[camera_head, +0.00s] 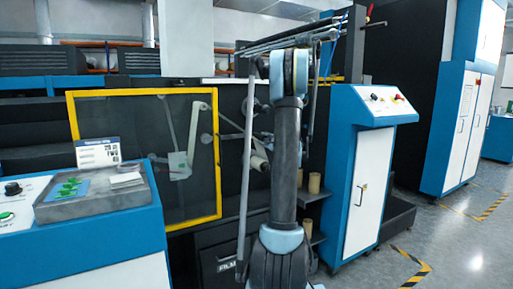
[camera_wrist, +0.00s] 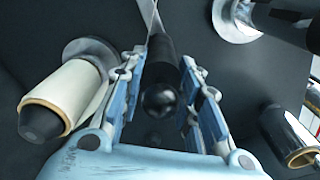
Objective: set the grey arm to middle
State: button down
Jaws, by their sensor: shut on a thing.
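In the wrist view, my gripper (camera_wrist: 162,62) has its two blue-and-grey fingers on either side of a black cylindrical handle (camera_wrist: 160,90) with a rounded end. The fingers are shut on this handle. A thin light-grey strip, seemingly the grey arm (camera_wrist: 153,17), runs up from behind the handle to the top edge. In the head view, my own arm stands in front of the machine and hides my gripper and the handle. The arm's set position cannot be read from these views.
A cream roll (camera_wrist: 70,92) on a black core lies left of my fingers; another roll (camera_wrist: 288,138) is at right. A grey disc (camera_wrist: 236,18) is at upper right. The head view shows a yellow-framed window (camera_head: 218,150), a blue console (camera_head: 365,170) and open floor (camera_head: 460,245) at right.

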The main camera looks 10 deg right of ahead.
jog(key=shift+a+r, duration=0.1)
jog(key=shift+a, duration=0.05)
jog(key=c, duration=1.4)
grip_release()
jog(key=shift+s+d, duration=0.2)
jog(key=shift+s, duration=0.05)
jog(key=v, duration=1.1)
jog(key=shift+s, duration=0.15)
